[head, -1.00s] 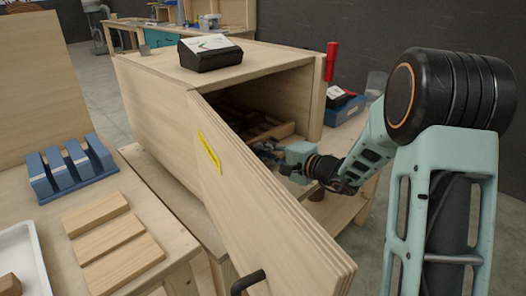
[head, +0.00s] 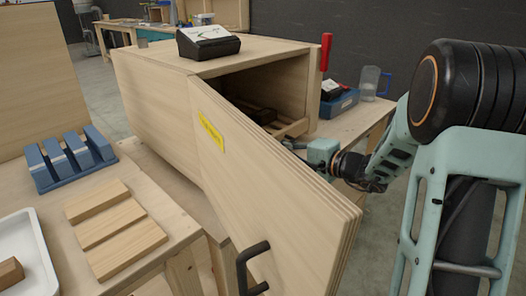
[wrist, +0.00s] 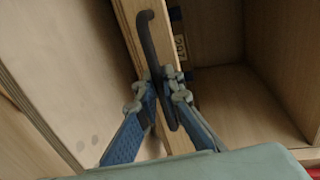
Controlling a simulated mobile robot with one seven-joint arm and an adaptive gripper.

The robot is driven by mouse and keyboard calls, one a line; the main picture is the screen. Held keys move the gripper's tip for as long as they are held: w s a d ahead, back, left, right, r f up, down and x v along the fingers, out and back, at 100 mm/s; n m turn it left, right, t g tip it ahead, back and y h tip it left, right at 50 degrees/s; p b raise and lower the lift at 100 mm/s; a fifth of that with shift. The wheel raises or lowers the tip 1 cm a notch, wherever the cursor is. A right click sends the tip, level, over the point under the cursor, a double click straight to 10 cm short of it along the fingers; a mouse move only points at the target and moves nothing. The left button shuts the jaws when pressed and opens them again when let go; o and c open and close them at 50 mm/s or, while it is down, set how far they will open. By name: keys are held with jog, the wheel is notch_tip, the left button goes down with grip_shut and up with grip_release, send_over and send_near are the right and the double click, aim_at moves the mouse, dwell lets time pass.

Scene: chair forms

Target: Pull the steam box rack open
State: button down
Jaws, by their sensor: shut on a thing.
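The steam box (head: 160,105) is a wooden cabinet with its front door (head: 225,160) swung open. The wooden rack (head: 293,128) lies low inside the box, its front rail near the opening. In the wrist view, the rack's wooden front (wrist: 134,22) carries a dark bar handle (wrist: 148,42) and a small number label. My gripper (wrist: 158,88) is shut on this handle, one blue finger on each side. In the head view my gripper (head: 300,146) is at the opening, partly hidden behind the door's edge.
The open door stands close on the left of my gripper. A black-and-white device (head: 208,42) sits on the box. A blue toolbox (head: 338,103) and a clear jug (head: 370,84) stand on the right. Wooden blocks (head: 115,230) and a blue holder (head: 72,160) lie on the left bench.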

jog(key=f+b+v, duration=0.2)
jog(key=v, duration=0.8)
jog(key=f+b+v, duration=0.2)
jog(key=b+v, duration=0.1)
jog(key=v, duration=0.8)
jog(key=shift+s+d, duration=0.35)
jog(key=shift+d, duration=0.05)
jog(key=c, duration=2.3)
grip_release()
jog(key=shift+c, duration=0.2)
jog(key=v, duration=1.2)
jog(key=shift+d, duration=0.15)
